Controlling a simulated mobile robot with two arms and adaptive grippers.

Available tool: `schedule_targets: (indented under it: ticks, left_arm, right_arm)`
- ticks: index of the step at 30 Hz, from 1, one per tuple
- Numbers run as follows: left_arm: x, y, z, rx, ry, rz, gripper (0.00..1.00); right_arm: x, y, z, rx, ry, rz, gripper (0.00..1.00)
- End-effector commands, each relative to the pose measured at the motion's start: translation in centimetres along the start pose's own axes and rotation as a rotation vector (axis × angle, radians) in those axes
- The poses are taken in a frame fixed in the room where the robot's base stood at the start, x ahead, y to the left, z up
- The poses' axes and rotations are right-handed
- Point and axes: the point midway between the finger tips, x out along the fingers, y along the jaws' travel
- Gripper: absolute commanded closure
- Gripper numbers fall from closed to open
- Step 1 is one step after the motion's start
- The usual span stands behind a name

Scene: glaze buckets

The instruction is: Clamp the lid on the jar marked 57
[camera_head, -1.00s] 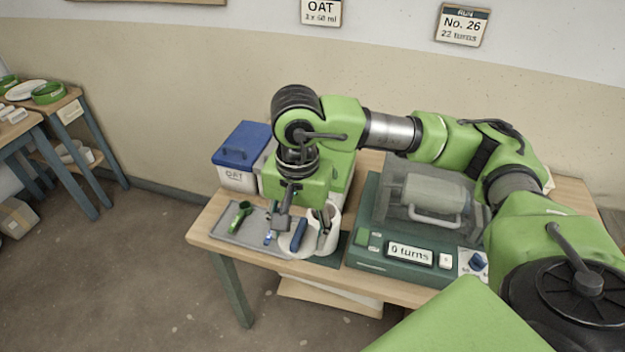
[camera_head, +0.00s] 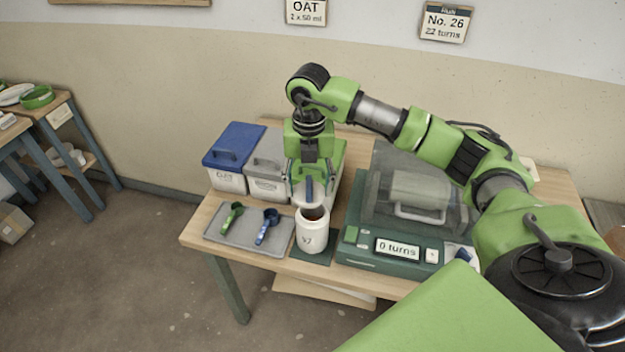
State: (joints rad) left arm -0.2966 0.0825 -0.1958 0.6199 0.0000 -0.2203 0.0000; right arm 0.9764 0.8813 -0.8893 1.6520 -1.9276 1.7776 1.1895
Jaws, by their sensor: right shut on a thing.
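The white jar (camera_head: 312,236) stands upright on a dark green mat at the front of the table, left of the green machine. Its dark mark is too small to read surely. Its mouth is open and brown contents show inside. My right gripper (camera_head: 308,182) is just behind and above the jar's mouth, pointing down. It is shut on the pale lid (camera_head: 300,197) with its blue handle (camera_head: 309,190). The lid shows at the jar's back rim and does not cover the mouth; whether it touches the rim I cannot tell. My left gripper is out of view.
A grey tray (camera_head: 240,240) with a green scoop (camera_head: 230,216) and a blue scoop (camera_head: 267,226) lies left of the jar. Lidded bins (camera_head: 228,180) stand behind it. The green machine (camera_head: 385,265) reading "0 turns" stands close on the right.

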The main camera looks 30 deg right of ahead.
Motion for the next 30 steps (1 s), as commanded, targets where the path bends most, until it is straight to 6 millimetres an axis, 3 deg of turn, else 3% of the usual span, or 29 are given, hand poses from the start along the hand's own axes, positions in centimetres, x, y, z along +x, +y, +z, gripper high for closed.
schedule_targets:
  ticks: [3, 7, 14, 30]
  left_arm:
    - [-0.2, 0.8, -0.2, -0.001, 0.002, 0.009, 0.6]
    - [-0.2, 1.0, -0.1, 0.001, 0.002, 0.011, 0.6]
    - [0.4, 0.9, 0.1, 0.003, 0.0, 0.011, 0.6]
    - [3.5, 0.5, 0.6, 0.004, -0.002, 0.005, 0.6]
  right_arm:
    - [0.2, -0.5, 0.7, 0.173, 0.003, -0.005, 0.69]
    - [0.5, -0.8, 1.1, 0.265, 0.002, -0.009, 0.69]
    - [1.3, -0.9, 1.1, 0.282, 0.002, -0.009, 0.69]
    - [5.9, -0.9, 1.0, 0.278, 0.003, -0.009, 0.69]
